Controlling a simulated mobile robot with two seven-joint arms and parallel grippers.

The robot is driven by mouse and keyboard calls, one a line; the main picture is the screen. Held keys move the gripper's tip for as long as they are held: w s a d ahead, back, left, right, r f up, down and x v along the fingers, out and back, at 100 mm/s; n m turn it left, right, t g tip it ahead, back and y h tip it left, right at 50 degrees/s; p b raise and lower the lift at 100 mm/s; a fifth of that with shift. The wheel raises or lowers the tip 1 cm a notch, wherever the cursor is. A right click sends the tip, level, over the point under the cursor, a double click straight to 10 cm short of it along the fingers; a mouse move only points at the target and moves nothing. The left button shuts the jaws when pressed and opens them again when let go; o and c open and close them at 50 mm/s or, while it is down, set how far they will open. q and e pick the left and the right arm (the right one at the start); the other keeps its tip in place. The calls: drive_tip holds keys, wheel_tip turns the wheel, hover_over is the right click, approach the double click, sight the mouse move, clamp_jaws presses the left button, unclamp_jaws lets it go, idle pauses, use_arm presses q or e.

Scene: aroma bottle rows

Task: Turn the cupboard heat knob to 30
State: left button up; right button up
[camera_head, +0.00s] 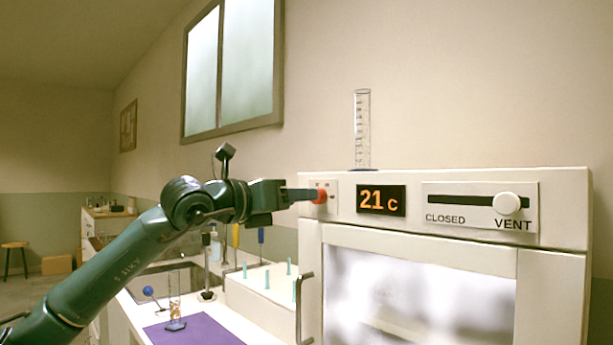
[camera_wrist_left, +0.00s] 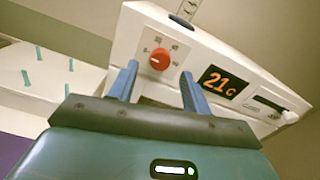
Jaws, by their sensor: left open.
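The cupboard (camera_head: 567,195) stands at the right of the head view, and its display (camera_head: 381,200) reads 21 C. The red heat knob (camera_head: 321,196) is on the panel left of the display. It also shows in the left wrist view (camera_wrist_left: 159,59), with a pale mark on its face. My left gripper (camera_head: 306,195) is level with the knob in the head view. In the wrist view its two blue fingers (camera_wrist_left: 158,84) are open, one to each side below the knob, with nothing between them. I cannot tell whether they touch it. My right gripper is out of view.
A vent slider (camera_head: 507,203) sits right of the display, at the VENT end. A graduated cylinder (camera_head: 362,128) stands on top of the cupboard. Below my left arm are a white peg rack (camera_head: 258,297), a purple mat (camera_head: 190,331) and a sink (camera_head: 165,280). A door handle (camera_head: 303,307) sticks out.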

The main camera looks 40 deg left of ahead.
use_arm(q)
drive_tip(key=w+p, duration=0.2)
drive_tip(key=w, duration=0.1)
drive_tip(key=shift+w+d, duration=0.15)
drive_tip(key=shift+d, duration=0.05)
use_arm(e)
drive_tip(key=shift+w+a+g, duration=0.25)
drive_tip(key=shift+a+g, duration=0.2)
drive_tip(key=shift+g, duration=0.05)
use_arm(q)
drive_tip(key=c, duration=1)
drive_tip(key=shift+m, duration=0.3)
drive_tip(key=m, duration=1.1)
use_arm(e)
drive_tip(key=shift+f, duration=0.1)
